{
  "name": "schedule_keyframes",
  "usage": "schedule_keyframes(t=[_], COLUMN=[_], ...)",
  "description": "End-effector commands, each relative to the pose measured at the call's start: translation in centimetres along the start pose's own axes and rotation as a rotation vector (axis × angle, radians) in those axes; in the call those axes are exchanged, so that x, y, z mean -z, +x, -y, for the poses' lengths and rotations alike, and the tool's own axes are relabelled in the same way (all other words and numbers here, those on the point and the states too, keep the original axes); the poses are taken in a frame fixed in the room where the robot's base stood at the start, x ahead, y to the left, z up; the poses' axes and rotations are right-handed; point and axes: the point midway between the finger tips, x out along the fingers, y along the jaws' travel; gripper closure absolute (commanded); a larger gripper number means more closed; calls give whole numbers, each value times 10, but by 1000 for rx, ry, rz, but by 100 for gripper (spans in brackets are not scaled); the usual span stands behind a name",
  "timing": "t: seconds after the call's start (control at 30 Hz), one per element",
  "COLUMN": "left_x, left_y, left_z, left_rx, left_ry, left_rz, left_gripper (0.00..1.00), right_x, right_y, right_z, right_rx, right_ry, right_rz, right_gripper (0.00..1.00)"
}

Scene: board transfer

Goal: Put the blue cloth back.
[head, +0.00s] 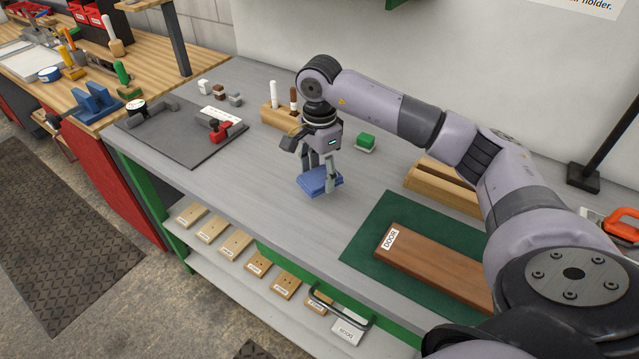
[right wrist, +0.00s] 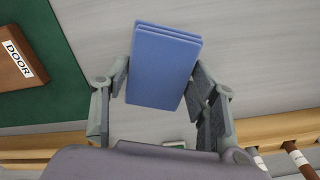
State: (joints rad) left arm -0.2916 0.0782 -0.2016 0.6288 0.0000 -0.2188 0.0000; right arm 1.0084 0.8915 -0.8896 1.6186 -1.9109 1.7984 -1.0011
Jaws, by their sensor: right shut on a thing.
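The blue cloth (head: 316,183) is a flat, folded blue pad with stacked layers. My right gripper (head: 320,176) points down over the middle of the grey bench and is shut on the cloth. In the right wrist view the cloth (right wrist: 163,65) sits between the two fingers (right wrist: 163,92), one at each side edge. The cloth is at or just above the bench top; I cannot tell whether it touches. My left gripper is not in view.
A green mat (head: 387,218) with a wooden board marked DOOR (head: 435,262) lies to the right. Behind stand a wooden holder with upright sticks (head: 284,117), a small green block (head: 366,140) and wooden rails (head: 445,188). A dark plate with clamps (head: 180,146) is left. Bench (head: 225,180) is clear around the cloth.

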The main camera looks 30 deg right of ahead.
Motion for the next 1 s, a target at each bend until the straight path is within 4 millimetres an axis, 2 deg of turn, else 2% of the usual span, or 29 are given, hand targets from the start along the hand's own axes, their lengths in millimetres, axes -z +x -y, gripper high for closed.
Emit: schedule_keyframes(t=[0.17, 0.4, 0.77, 0.8, 1.0], left_x=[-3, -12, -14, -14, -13], left_y=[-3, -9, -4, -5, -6], left_z=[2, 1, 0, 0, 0], left_rx=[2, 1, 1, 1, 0], left_ry=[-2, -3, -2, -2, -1], left_rz=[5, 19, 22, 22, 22], left_gripper=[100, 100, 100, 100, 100], right_x=[0, 0, 0, 0, 0], right_y=[13, 45, 51, 48, 48], right_z=[-1, 0, 0, 0, 0], right_rx=[-3, -1, 1, 1, 0], right_ry=[-1, 0, -1, -1, -1], right_rz=[0, 0, 0, 0, 0], right_gripper=[72, 72, 72, 43, 30])
